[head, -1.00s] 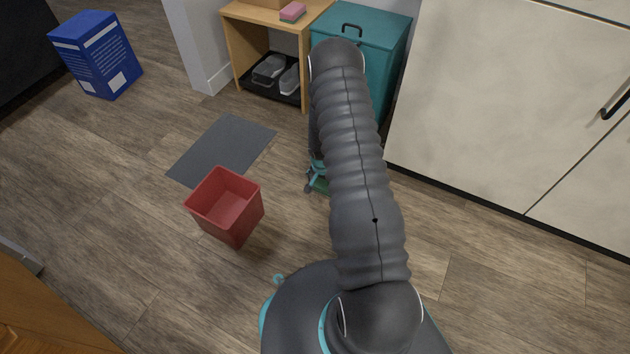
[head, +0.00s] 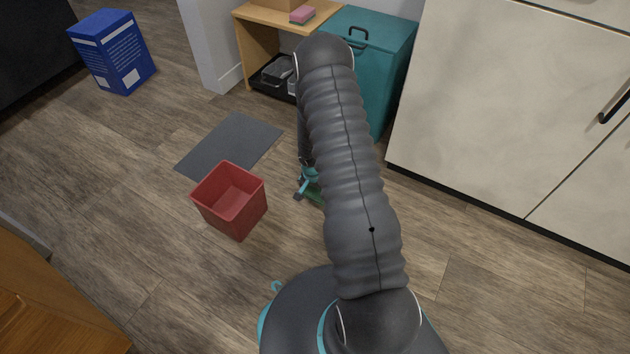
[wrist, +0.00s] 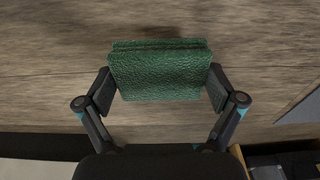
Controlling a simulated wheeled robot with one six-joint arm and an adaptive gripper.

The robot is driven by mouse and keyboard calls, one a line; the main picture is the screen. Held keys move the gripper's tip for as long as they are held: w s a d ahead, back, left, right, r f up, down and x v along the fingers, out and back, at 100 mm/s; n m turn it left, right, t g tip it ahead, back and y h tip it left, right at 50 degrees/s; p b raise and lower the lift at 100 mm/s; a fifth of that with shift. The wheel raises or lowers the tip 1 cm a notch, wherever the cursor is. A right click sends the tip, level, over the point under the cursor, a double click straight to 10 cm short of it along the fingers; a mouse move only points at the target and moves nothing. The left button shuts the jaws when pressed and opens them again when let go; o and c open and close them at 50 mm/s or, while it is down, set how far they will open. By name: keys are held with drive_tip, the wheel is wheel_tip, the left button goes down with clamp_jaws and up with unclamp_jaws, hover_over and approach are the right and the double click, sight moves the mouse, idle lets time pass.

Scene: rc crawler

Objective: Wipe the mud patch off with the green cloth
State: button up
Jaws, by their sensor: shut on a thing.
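The green cloth (wrist: 160,73) is a folded, textured piece between the two fingers of my gripper (wrist: 160,88) in the wrist view. My gripper is shut on it, with a finger at each side. In the head view a little of the green cloth (head: 317,197) shows beside my gripper (head: 306,188), low over the wood floor. My arm hides most of the cloth and gripper there. I see no mud patch in either view; the floor under the cloth and behind my arm is hidden.
A red bin (head: 231,205) stands left of my gripper, with a grey mat (head: 230,146) behind it. A wooden shelf (head: 262,55), a teal chest (head: 385,60) and cream cabinets (head: 500,110) line the back. A blue box (head: 112,52) stands far left. Floor at the right is clear.

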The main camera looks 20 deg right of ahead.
drive_tip(key=shift+r+p, duration=1.4)
drive_tip(key=shift+r, duration=1.15)
